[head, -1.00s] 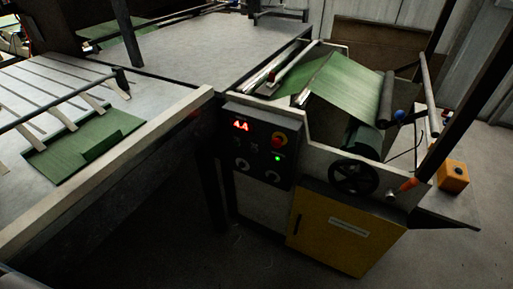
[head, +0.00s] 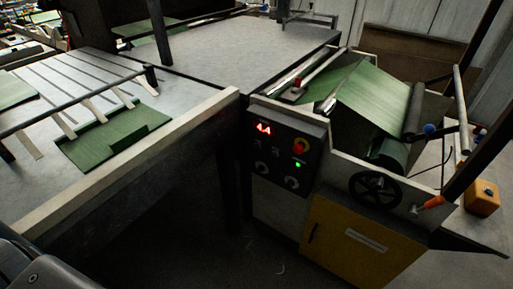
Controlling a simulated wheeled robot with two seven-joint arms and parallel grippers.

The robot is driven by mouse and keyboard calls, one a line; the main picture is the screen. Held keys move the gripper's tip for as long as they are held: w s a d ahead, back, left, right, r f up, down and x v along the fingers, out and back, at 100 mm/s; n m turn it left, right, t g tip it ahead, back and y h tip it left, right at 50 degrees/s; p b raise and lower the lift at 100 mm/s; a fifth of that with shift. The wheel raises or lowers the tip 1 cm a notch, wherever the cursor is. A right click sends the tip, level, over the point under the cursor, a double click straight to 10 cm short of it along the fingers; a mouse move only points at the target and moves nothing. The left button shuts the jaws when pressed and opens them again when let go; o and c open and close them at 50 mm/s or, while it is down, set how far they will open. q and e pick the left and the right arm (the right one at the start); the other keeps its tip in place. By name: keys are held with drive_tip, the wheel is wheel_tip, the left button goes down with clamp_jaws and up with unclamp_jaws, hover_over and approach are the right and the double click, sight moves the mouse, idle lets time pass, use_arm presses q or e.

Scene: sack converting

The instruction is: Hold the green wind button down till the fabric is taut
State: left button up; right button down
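A dark control panel (head: 279,148) faces me on the side of the machine. It has a red lit display (head: 263,129), a red knob on a yellow base (head: 300,146), a small lit green button or lamp (head: 298,164) and two pale round dials below. Green fabric (head: 372,98) slopes over the machine to the right of the panel, and a roll of it (head: 392,153) lies beneath a dark roller. I cannot tell how taut it is. Neither gripper is in view, and nothing touches the panel.
A black handwheel (head: 375,189) and an orange-handled lever (head: 430,203) stick out right of the panel, above a yellow cabinet door (head: 352,243). An orange box (head: 482,197) sits at far right. A table (head: 120,195) with green pieces fills the left. Floor before the panel is clear.

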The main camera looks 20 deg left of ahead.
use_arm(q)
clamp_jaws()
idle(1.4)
